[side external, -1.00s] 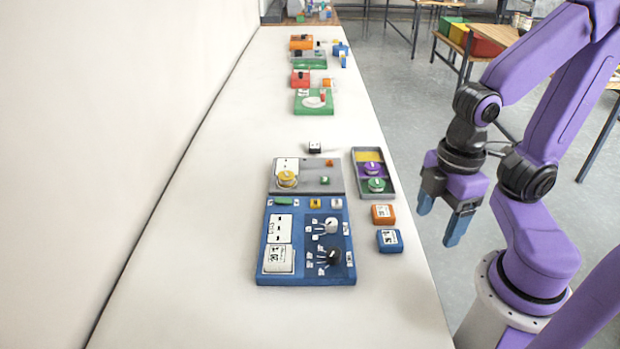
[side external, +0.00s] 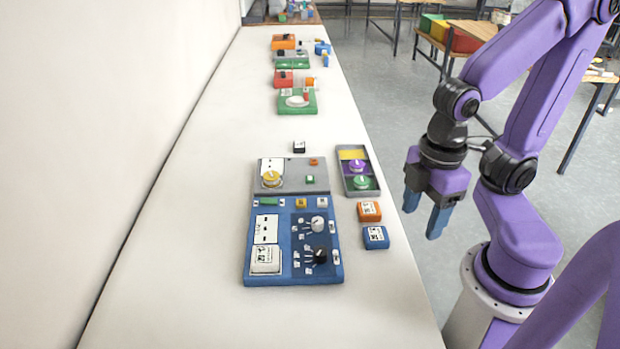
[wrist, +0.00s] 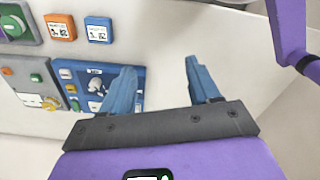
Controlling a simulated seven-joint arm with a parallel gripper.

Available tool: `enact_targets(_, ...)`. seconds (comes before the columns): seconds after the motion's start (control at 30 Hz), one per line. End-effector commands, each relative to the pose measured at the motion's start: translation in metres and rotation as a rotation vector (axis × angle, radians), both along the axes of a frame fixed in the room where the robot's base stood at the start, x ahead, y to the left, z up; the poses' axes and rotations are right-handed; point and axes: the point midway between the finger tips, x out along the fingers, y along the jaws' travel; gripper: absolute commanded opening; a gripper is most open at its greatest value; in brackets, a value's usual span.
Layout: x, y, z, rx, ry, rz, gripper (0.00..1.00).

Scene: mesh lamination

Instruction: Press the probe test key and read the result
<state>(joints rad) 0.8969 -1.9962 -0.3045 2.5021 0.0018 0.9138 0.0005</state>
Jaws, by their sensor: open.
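A blue panel (side external: 280,272) lies on the bench in the side external view, with a white knob (side external: 318,225), a black knob (side external: 319,256), small labels and white plates. A grey panel (side external: 300,181) adjoins it behind, with a yellow disc (side external: 271,179), an orange key (side external: 313,162) and a green key (side external: 309,180). I cannot read which key is the probe test key. My gripper (side external: 423,222) is open and empty, fingers down, right of the bench and apart from the panels. In the wrist view, part of the blue panel (wrist: 68,73) shows behind the left finger.
A tray (side external: 343,160) with purple and green discs, an orange block (side external: 368,211) and a blue block (side external: 375,237) stand between my gripper and the panels. A small black-and-white block (side external: 299,146) lies behind. More devices stand at the far end. The bench's left side is clear.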

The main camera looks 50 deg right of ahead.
Motion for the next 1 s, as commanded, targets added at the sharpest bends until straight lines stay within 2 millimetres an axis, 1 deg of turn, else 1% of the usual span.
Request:
enact_targets(0.03, 0.0, 0.0, 0.0, 0.0, 0.0, 0.0, 0.43)
enact_targets(0.07, 0.0, 0.0, 0.0, 0.0, 0.0, 0.0, 0.34)
enact_targets(0.1, 0.0, 0.0, 0.0, 0.0, 0.0, 0.0, 0.2)
enact_targets(0.17, 0.0, 0.0, 0.0, 0.0, 0.0, 0.0, 0.01)
enact_targets(1.0, 0.0, 0.0, 0.0, 0.0, 0.0, 0.0, 0.0)
